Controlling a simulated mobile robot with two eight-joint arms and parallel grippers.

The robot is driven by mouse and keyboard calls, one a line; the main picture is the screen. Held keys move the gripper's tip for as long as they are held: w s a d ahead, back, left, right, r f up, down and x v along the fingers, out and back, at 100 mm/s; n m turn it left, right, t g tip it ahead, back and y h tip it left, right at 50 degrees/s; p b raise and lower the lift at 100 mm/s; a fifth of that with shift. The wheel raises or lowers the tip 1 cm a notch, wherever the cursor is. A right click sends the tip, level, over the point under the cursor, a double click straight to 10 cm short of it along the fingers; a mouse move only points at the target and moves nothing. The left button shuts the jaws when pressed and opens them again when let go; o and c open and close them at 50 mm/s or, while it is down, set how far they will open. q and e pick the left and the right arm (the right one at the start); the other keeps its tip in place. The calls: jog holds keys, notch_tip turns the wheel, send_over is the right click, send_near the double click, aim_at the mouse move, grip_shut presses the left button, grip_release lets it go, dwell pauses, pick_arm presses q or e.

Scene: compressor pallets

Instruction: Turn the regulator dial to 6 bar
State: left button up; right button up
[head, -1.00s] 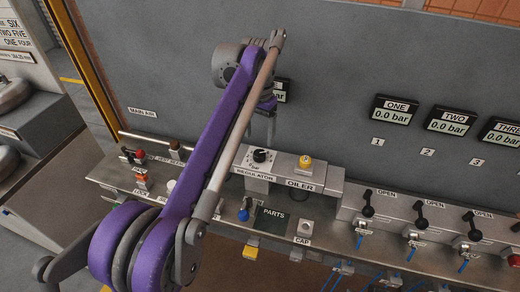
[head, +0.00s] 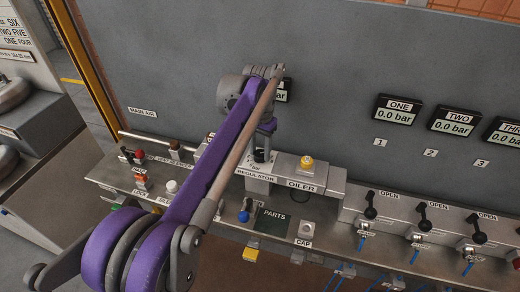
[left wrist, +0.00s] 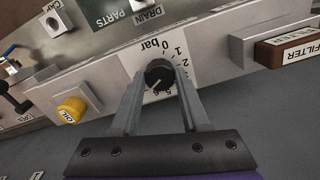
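The black regulator dial (head: 259,157) sits on the raised panel block marked REGULATOR (head: 256,175). In the left wrist view the dial (left wrist: 160,74) is seen close, with a printed bar scale around it. A pale pointer mark on it points to the lower left of that picture; its exact reading is hard to tell. My left gripper (left wrist: 161,78) is open, its two fingers on either side of the dial with a slight gap seeming to remain. In the head view the left gripper (head: 264,146) comes down over the dial and partly hides it. My right gripper is out of view.
The oiler (head: 306,163) with a yellow cap is just right of the dial. A blue knob (head: 244,215) and the PARTS pad (head: 272,222) lie in front. Several black valve levers (head: 371,205) stand farther right. A gauge behind my wrist is partly hidden.

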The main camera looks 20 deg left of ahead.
pick_arm(q)
grip_shut()
jog(key=shift+r+n+p, duration=0.1)
jog(key=shift+n+p, duration=0.75)
jog(key=shift+n, duration=0.55)
jog(key=shift+n+p, duration=0.6)
jog(key=shift+n, duration=0.9)
jog(key=o, duration=0.7)
grip_release()
